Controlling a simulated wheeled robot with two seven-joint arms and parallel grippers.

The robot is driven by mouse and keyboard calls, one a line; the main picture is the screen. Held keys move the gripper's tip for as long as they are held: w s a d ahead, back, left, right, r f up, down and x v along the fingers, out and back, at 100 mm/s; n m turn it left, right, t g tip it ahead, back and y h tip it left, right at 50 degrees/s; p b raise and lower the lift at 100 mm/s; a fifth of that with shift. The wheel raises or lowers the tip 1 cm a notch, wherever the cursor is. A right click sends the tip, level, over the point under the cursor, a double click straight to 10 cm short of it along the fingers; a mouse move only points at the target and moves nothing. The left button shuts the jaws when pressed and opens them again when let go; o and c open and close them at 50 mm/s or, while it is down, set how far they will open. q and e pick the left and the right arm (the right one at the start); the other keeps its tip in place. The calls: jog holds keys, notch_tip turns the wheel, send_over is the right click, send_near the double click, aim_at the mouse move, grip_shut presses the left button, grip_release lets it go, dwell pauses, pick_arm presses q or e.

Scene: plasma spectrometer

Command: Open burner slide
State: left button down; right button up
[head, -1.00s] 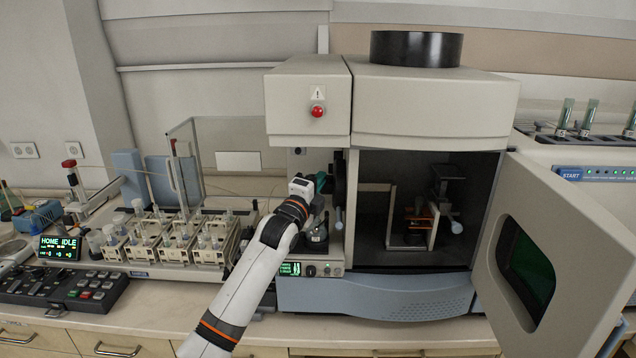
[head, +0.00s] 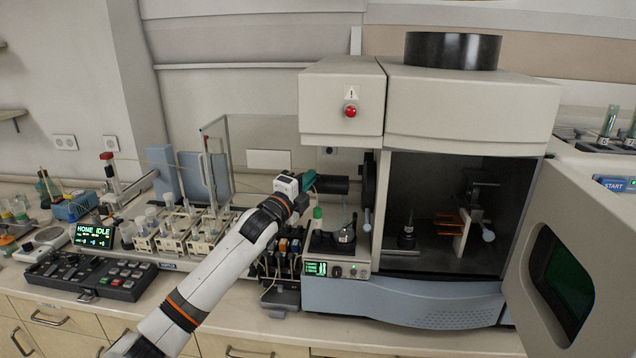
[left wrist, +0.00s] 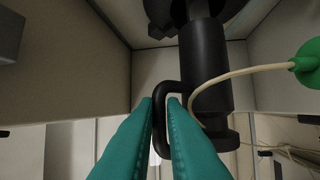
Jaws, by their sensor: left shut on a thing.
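The instrument (head: 470,110) stands at the right with its front door (head: 585,240) swung open. A black cylinder (head: 333,184) sticks out to the left of the instrument's side, beneath the overhanging box with the red button. In the left wrist view the cylinder (left wrist: 205,80) has a black loop handle (left wrist: 160,140) on its side. My left gripper (head: 308,181), with teal fingers, is at the cylinder's outer end. In the left wrist view its fingers (left wrist: 160,102) are shut on the loop handle. My right gripper is not in view.
A pale tube with a green fitting (left wrist: 308,62) runs close beside the cylinder. A small flask (head: 346,235) stands below it. Sample racks (head: 205,235) and a control keypad (head: 90,272) lie to the left. The open chamber (head: 430,190) holds metal mounts.

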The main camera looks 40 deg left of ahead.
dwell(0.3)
pick_arm(q)
jog(key=c, duration=1.5)
grip_release()
jog(key=b+v, duration=0.4)
jog(key=v, duration=0.8)
